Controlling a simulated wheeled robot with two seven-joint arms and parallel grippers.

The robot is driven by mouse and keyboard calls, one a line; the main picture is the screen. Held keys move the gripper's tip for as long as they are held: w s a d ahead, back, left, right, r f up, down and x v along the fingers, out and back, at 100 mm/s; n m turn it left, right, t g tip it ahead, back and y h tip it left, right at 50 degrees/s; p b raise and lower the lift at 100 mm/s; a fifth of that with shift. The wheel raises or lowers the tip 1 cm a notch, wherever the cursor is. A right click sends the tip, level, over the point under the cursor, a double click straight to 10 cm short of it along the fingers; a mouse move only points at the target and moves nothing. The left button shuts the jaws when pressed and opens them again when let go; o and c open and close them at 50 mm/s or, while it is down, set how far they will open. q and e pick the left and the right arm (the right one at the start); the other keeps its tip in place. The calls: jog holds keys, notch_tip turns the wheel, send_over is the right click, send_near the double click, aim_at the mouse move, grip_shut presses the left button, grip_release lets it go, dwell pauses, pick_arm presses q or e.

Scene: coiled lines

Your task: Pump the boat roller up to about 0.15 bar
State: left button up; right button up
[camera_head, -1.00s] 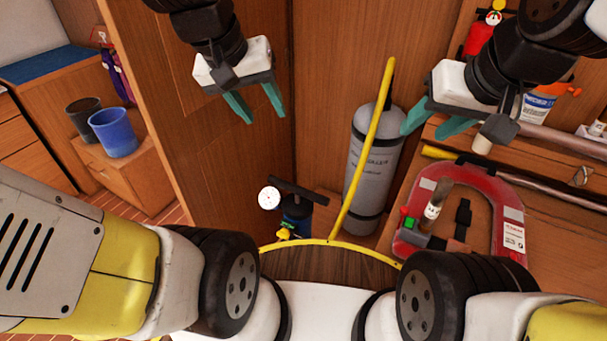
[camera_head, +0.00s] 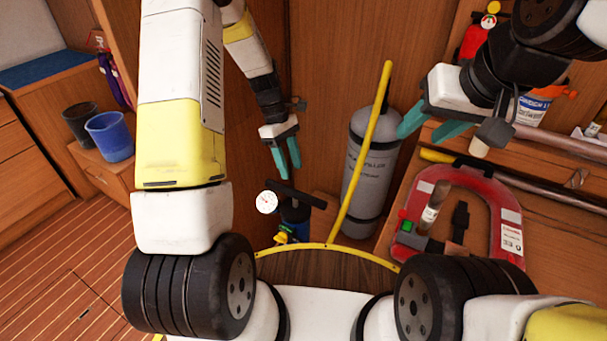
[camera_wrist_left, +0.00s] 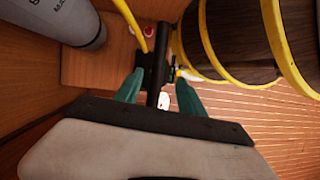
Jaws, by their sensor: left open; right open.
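The boat roller (camera_head: 371,170) is taken to be the grey upright cylinder in the corner; its printed label is too small to read surely. A dark blue pump (camera_head: 295,217) with a black T-handle (camera_head: 298,194) stands left of it. A white round gauge (camera_head: 267,202) is beside the handle; its reading is not legible. My left gripper (camera_head: 287,172) is open and empty just above the handle. In the left wrist view the black handle (camera_wrist_left: 153,72) shows beyond and between the open fingers. My right gripper (camera_head: 432,130) is open and empty above the bench, right of the cylinder.
A yellow hose (camera_head: 362,145) rises diagonally in front of the cylinder. A red horseshoe-shaped object (camera_head: 512,215) lies on the wooden bench at right, with a long pole (camera_head: 530,186) behind. A blue bucket (camera_head: 110,137) stands on a cabinet at left. Wooden panels wall the corner.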

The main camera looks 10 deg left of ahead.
aim_at(297, 191)
pick_arm(q)
jog(key=f, duration=0.1)
jog(key=f+n, duration=0.1)
jog(key=f, duration=0.1)
jog(key=shift+d+f+g, duration=0.2)
jog(key=shift+f+g, duration=0.05)
jog(key=shift+g, duration=0.05)
jog(key=x, duration=0.7)
jog(key=shift+f, duration=0.15)
grip_shut()
dwell(0.9)
